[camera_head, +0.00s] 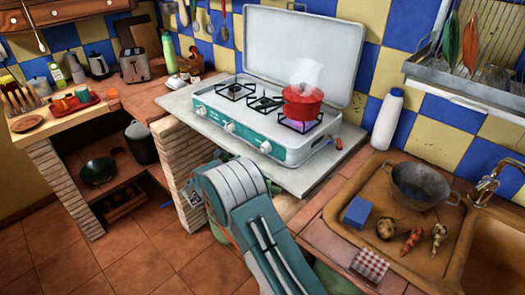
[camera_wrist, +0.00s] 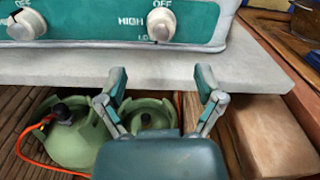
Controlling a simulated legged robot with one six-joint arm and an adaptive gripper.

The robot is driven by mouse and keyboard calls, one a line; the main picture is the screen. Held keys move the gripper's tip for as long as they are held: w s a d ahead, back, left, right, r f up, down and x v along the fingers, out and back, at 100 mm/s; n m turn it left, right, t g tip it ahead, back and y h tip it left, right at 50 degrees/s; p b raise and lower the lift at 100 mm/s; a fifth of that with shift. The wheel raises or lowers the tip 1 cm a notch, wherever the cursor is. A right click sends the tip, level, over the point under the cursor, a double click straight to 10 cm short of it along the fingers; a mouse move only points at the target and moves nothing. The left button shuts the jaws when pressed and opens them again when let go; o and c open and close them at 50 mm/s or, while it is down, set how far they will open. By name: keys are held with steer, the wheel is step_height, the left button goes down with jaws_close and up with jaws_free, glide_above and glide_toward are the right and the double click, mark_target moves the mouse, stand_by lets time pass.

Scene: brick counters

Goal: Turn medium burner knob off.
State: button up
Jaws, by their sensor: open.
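The camping stove (camera_head: 255,127) is white with a teal front panel bearing three pale knobs. The left knob (camera_head: 201,111), middle knob (camera_head: 230,127) and right knob (camera_head: 266,147) show in the head view. The right burner (camera_head: 300,124) glows purple beneath a steaming red pot (camera_head: 303,102). Which knob is the medium one is not readable. In the wrist view, the middle knob (camera_wrist: 27,24) and right knob (camera_wrist: 161,24) show, with OFF above the right one. My gripper (camera_wrist: 161,82) is open and empty, below and apart from the right knob. My arm hides it in the head view.
The stove stands on a grey slab (camera_wrist: 255,78), whose front edge lies by my fingers. Green gas bottles (camera_wrist: 70,138) with an orange hose are below. A white bottle (camera_head: 387,119) and a sink counter with a grey pot (camera_head: 425,187) are at right.

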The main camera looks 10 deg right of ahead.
mark_target(260, 152)
steer(key=x, duration=0.9)
steer(key=c, duration=1.1)
